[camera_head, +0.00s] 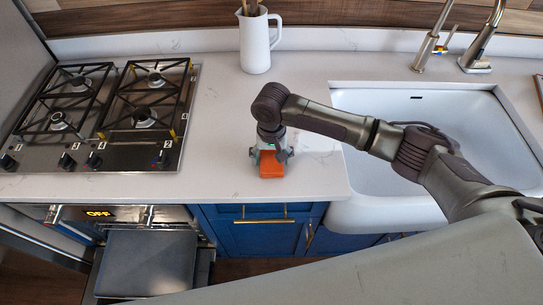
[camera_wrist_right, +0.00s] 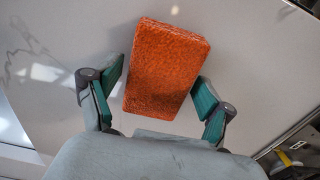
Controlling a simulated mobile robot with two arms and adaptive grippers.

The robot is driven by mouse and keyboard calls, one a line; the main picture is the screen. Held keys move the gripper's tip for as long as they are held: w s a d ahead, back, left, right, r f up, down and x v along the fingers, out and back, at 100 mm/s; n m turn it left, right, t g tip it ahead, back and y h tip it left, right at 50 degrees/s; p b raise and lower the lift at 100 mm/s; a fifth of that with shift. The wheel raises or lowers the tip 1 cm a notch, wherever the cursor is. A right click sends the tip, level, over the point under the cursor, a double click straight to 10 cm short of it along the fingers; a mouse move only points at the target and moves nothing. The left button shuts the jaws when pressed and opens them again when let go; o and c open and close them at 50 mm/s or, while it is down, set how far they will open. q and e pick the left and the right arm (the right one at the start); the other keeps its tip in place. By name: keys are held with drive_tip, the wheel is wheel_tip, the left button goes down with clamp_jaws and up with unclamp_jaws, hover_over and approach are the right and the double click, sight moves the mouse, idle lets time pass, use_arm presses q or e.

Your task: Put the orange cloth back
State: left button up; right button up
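The orange cloth (camera_head: 271,168) looks like a thick folded block. It lies on the white counter between the stove and the sink, near the front edge. In the right wrist view the cloth (camera_wrist_right: 167,68) sits between the two green-padded fingers. My right gripper (camera_head: 268,156) points down over it and covers its back part in the head view. In the wrist view the right gripper (camera_wrist_right: 161,80) is open, with one finger close beside each long side of the cloth. Whether the pads touch it is hard to tell. My left gripper is not in view.
A gas stove (camera_head: 112,115) stands on the left. A white sink (camera_head: 440,140) with a tap (camera_head: 474,62) is on the right. A white pitcher (camera_head: 257,42) holding utensils stands at the back. The counter around the cloth is clear. Below the stove, the oven (camera_head: 148,262) appears open.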

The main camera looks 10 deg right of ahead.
sight(271, 158)
drive_tip(key=shift+o, duration=0.2)
wheel_tip(271, 158, up, 12)
drive_tip(key=b, duration=0.2)
drive_tip(key=shift+r, duration=0.15)
idle(0.6)
